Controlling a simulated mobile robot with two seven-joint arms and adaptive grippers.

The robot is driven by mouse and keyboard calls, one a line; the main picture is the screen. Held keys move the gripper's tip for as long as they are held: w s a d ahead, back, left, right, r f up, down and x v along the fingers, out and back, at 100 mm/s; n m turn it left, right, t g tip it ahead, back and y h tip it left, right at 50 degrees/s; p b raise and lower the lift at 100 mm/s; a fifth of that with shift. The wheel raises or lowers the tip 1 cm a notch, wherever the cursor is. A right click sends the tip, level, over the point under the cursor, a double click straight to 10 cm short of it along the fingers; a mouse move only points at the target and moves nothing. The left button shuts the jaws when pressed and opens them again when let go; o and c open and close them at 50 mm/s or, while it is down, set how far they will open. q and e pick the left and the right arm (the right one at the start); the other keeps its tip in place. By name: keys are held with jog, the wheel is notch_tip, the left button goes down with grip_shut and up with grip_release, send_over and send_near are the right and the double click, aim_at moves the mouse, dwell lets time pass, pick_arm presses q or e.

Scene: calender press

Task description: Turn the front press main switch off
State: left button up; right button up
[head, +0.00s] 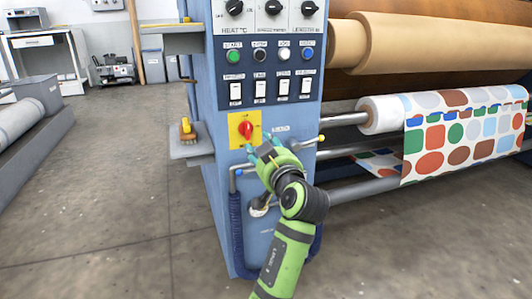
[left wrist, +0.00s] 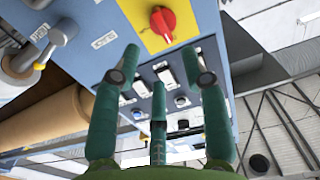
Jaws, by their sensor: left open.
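The main switch is a red rotary knob (head: 246,129) on a yellow plate (head: 235,139), low on the blue front panel of the press (head: 225,185). My left gripper (head: 263,146) is open and empty, just below and to the right of the switch in the head view. In the left wrist view the red knob (left wrist: 163,20) lies beyond the fingertips, near the line between the two outer fingers (left wrist: 160,54). The fingers look apart from the knob. Its exact setting is too small to read. My right gripper is not in view.
Above the switch are white rocker switches (head: 260,91), round push buttons (head: 259,54) and black dials (head: 273,8). A pipe handle (head: 240,169) is beside my gripper. A patterned fabric roll (head: 465,130) is at the right. A small shelf (head: 192,146) juts out left. Floor is free at left.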

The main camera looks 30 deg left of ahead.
pick_arm(q)
jog(key=v, duration=0.2)
jog(key=shift+s+d, duration=0.25)
jog(key=shift+s, duration=0.05)
